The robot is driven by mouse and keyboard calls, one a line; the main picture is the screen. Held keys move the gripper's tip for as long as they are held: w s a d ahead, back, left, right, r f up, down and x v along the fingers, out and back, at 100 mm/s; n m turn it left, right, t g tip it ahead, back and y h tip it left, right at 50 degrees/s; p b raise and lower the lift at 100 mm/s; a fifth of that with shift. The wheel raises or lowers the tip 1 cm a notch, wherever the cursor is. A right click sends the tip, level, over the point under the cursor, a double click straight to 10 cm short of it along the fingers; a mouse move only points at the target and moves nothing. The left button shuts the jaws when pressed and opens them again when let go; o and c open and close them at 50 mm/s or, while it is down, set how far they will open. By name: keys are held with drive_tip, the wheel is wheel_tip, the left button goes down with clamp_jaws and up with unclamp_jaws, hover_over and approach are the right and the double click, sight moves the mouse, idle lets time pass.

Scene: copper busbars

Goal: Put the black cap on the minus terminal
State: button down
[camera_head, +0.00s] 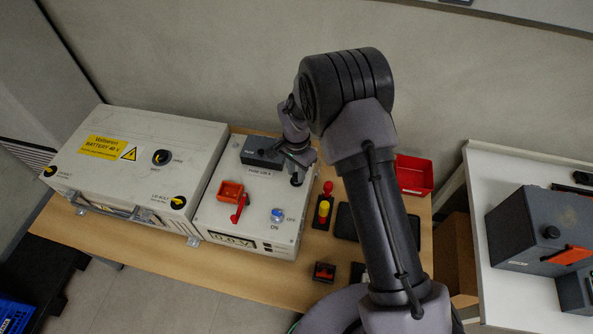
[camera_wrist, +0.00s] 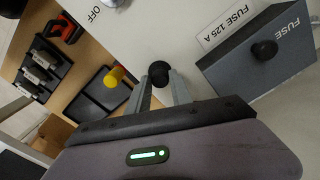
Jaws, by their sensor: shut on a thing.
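My gripper (camera_wrist: 160,88) is shut on a small round black cap (camera_wrist: 158,70), which shows between the two fingertips in the wrist view. In the head view my gripper (camera_head: 298,168) hangs above the right part of the light grey control box (camera_head: 215,215), with the black cap (camera_head: 296,181) at its tip. The battery box (camera_head: 115,165) stands to the left, with a dark round fitting beside a yellow mark at its left corner (camera_head: 50,171) and another at its right front corner (camera_head: 178,202). I cannot read which, if either, is the minus terminal.
On the control box are a grey fuse block (camera_head: 262,152), a red lever (camera_head: 239,207), a blue knob (camera_head: 277,215) and a display (camera_head: 232,241). A red and yellow item (camera_head: 325,205) and a red bin (camera_head: 414,174) are to the right. A white bench (camera_head: 520,305) stands far right.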

drive_tip(key=shift+f+b, duration=0.35)
drive_tip(key=shift+f, duration=0.05)
drive_tip(key=c, duration=1.1)
unclamp_jaws()
drive_tip(key=shift+r, duration=0.1)
wheel_tip(320, 180, up, 6)
drive_tip(key=p, duration=0.3)
drive_tip(key=shift+p, duration=0.35)
